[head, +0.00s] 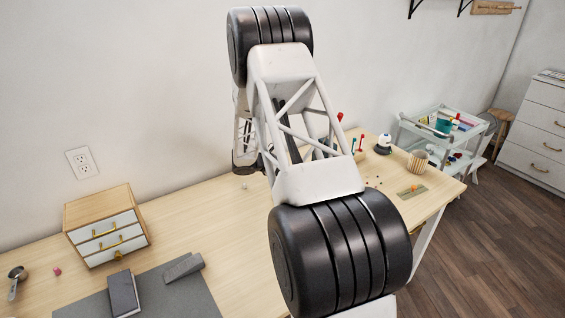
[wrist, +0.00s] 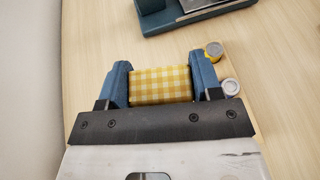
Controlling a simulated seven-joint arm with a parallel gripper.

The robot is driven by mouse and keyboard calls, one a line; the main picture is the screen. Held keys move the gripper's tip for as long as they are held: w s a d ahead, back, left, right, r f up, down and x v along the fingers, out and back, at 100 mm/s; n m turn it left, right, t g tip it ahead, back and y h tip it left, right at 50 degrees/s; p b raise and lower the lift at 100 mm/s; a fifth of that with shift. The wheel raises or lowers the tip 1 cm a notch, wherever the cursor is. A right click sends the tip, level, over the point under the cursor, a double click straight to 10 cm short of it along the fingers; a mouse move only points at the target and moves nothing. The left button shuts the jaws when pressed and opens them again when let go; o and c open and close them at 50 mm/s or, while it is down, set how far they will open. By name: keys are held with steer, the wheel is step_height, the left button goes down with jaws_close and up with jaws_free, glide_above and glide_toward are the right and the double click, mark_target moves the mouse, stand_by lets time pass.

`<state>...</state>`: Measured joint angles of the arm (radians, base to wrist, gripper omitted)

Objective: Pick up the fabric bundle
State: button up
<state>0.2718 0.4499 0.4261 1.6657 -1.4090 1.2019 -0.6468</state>
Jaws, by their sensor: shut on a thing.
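The fabric bundle (wrist: 161,84) is a yellow and white checked roll or block, seen in the wrist view between the two blue fingers of my gripper (wrist: 162,83). The fingers are shut on it, one at each end. I cannot tell whether it is lifted clear of the table. In the head view my own arm hides the bundle and the fingers.
Two small round items (wrist: 214,50) stand close by the right finger. A dark blue object (wrist: 190,18) lies beyond. In the head view the wooden table (head: 210,215) carries a small drawer box (head: 105,227), a grey mat (head: 185,298) and a striped cup (head: 417,162).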

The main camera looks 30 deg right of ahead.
steer(key=s+a, duration=0.1)
steer(key=s, duration=0.1)
steer(key=s+a, duration=0.1)
steer(key=s, duration=0.2)
steer(key=s+a, duration=0.2)
steer(key=s, duration=0.1)
steer(key=shift+r, duration=0.35)
